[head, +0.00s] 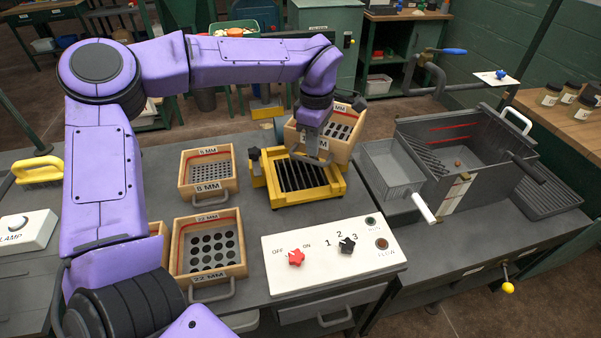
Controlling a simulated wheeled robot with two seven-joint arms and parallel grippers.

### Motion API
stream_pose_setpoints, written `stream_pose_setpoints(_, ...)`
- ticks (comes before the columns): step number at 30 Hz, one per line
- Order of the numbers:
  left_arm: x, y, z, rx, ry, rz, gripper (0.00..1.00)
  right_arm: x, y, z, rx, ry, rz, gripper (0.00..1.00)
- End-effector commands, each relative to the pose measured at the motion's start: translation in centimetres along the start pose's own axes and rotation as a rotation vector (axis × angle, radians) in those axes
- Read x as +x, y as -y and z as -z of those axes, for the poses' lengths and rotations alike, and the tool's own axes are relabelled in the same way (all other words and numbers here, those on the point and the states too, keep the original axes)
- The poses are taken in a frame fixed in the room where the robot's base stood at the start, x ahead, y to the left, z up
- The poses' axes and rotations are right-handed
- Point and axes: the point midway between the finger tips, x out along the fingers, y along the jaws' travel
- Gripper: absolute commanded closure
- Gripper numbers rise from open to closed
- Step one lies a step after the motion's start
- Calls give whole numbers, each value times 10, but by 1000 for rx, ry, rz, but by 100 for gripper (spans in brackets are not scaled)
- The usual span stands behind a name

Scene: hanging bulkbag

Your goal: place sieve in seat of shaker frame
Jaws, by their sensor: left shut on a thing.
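My left gripper (309,143) reaches in from above and is shut on a wooden-framed sieve (346,148). The sieve has a dark perforated plate, a red line inside and an MM label, its number partly hidden by my gripper. It is over the back right part of the yellow shaker frame (268,196) and looks tilted; I cannot tell whether they touch. The shaker frame has dark slats in its seat, which is bare at the front and left. My right gripper is not in view.
An 8 MM sieve (207,168) and a 22 MM sieve (209,246) lie left of the frame. A white control panel (330,254) with red and black knobs is in front. A grey metal divider box (455,150) stands to the right.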

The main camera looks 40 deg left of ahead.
Motion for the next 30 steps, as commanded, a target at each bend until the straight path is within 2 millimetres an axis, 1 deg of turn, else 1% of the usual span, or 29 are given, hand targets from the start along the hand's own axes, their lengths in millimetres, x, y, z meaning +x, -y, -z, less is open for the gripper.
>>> stream_pose_setpoints(1, 10, 0, 4, -127, 1, 0, 100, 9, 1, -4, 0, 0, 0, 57)
stream_pose_setpoints(3, 16, 0, 8, -308, 1, 0, 100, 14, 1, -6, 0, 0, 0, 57)
stream_pose_setpoints(6, 23, 0, 13, -506, 1, 0, 100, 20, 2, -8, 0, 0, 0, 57)
stream_pose_setpoints(9, 31, 1, 16, -622, 0, 2, 100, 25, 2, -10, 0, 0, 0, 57)
stream_pose_setpoints(11, 39, 1, 17, -655, -1, 3, 100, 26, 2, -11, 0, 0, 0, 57)
stream_pose_setpoints(16, 75, 2, 17, -666, -2, 5, 100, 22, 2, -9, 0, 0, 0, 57)
stream_pose_setpoints(18, 86, 2, 17, -666, -1, 3, 100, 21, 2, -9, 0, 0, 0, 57)
stream_pose_setpoints(20, 94, 1, 17, -666, -1, 3, 100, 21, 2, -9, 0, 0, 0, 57)
stream_pose_setpoints(24, 120, 2, 17, -666, -2, 3, 100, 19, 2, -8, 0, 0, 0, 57)
stream_pose_setpoints(27, 131, 2, 17, -664, 0, 2, 100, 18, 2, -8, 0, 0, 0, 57)
stream_pose_setpoints(30, 132, 1, 16, -665, 0, 0, 100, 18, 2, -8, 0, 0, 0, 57)
